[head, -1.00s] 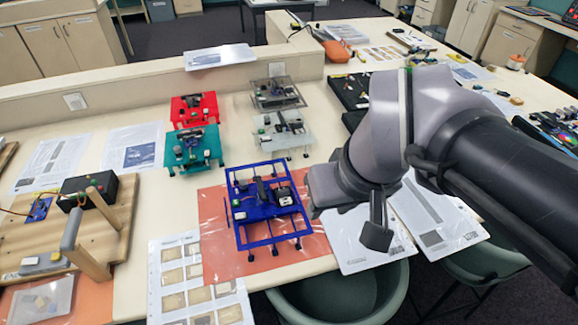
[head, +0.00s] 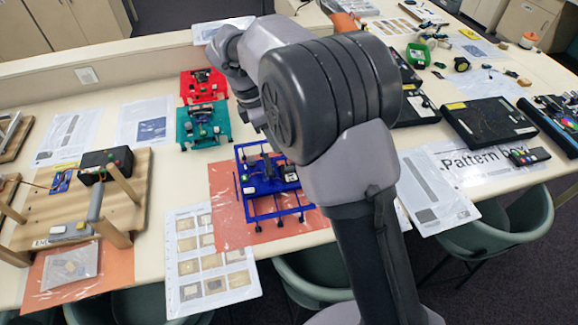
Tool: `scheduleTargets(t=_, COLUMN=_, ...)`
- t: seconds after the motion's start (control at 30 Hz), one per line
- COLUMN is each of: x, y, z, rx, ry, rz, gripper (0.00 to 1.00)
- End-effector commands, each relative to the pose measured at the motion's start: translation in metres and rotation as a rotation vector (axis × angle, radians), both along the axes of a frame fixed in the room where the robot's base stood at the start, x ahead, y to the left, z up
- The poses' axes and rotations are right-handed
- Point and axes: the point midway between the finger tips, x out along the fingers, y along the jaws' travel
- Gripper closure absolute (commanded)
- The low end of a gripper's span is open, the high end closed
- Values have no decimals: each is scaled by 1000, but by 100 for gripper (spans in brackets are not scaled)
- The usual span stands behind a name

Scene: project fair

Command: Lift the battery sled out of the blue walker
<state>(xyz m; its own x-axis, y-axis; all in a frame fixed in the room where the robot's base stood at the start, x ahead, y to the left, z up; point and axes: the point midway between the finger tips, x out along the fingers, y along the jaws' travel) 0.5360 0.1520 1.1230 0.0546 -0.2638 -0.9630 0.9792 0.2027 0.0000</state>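The blue walker (head: 262,208) stands on an orange mat near the table's front edge, left of my arm in the head view. A dark grey upright piece (head: 268,164), which looks like the battery sled, sits in the middle of its deck. A black and white block (head: 290,173) sits beside it on the right. My wrist (head: 246,98) hangs beyond and above the blue walker, apart from it as far as I can see. My arm covers part of that area, and I cannot make out the fingers.
A red walker (head: 202,84) and a teal walker (head: 203,125) stand behind the blue one. A wooden board (head: 85,212) with a black box (head: 106,163) is at the left. A sheet of pictured samples (head: 208,258) lies in front. Green chairs (head: 505,222) stand along the front edge.

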Motion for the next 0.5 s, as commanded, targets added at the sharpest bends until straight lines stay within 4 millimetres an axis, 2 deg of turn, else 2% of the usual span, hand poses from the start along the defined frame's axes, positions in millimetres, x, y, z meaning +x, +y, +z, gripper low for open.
scheduleTargets(t=0.03, x=0, y=-5, z=-23, rx=-2, ry=4, rz=-1, gripper=64)
scheduleTargets(t=0.2, x=3, y=-17, z=-65, rx=1, ry=2, rz=-2, gripper=64)
scheduleTargets(t=0.5, x=7, y=-27, z=-98, rx=2, ry=0, rz=-4, gripper=64)
